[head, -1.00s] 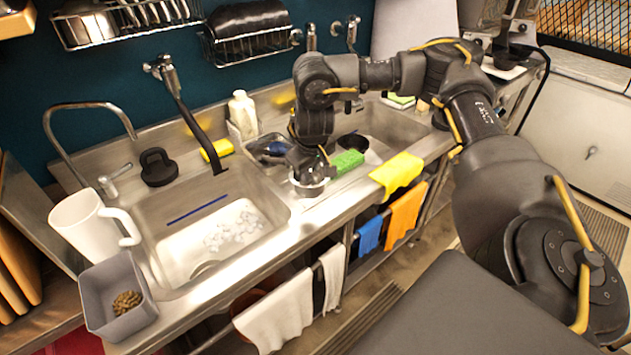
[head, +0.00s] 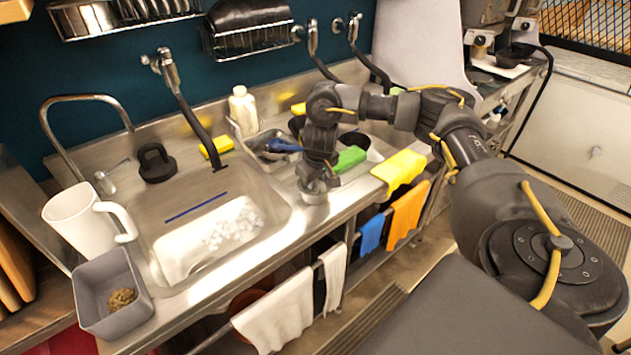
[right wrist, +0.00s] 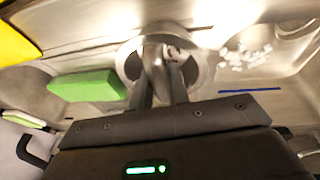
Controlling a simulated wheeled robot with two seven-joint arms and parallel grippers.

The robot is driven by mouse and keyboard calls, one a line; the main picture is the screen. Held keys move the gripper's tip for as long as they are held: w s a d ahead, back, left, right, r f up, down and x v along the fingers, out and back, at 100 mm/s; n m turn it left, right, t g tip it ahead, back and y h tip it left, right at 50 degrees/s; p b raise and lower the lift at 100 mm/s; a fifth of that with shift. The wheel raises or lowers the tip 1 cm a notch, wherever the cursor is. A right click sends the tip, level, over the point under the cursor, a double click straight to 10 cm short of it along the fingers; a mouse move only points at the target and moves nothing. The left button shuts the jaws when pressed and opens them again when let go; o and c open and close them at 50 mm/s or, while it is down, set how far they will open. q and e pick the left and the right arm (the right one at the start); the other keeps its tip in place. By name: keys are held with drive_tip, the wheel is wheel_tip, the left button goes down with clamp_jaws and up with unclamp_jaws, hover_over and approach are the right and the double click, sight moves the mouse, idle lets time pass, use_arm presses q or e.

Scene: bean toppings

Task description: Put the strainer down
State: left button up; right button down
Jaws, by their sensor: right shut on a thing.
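The strainer (head: 313,196) is a small round metal cup at the front of the steel strip between the two sink basins. My right gripper (head: 314,183) points down at it and is shut on it. In the right wrist view, the strainer (right wrist: 205,70) shows as a round metal rim, with the gripper's fingers (right wrist: 163,60) reaching over it into its middle. I cannot tell whether its base touches the steel. My left gripper is not in view.
A green sponge (head: 350,158) lies right of the gripper, and a yellow cloth (head: 400,170) hangs over the front edge. The left basin (head: 170,215) holds ice-like pieces and a blue stick. A white jug (head: 78,222) and grey bin (head: 112,262) stand at left.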

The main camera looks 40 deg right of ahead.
drive_tip(key=c, duration=1.3)
unclamp_jaws()
drive_tip(key=shift+c, duration=0.2)
drive_tip(key=p+v, duration=0.3)
drive_tip(key=v, duration=0.9)
drive_tip(key=shift+a, duration=0.15)
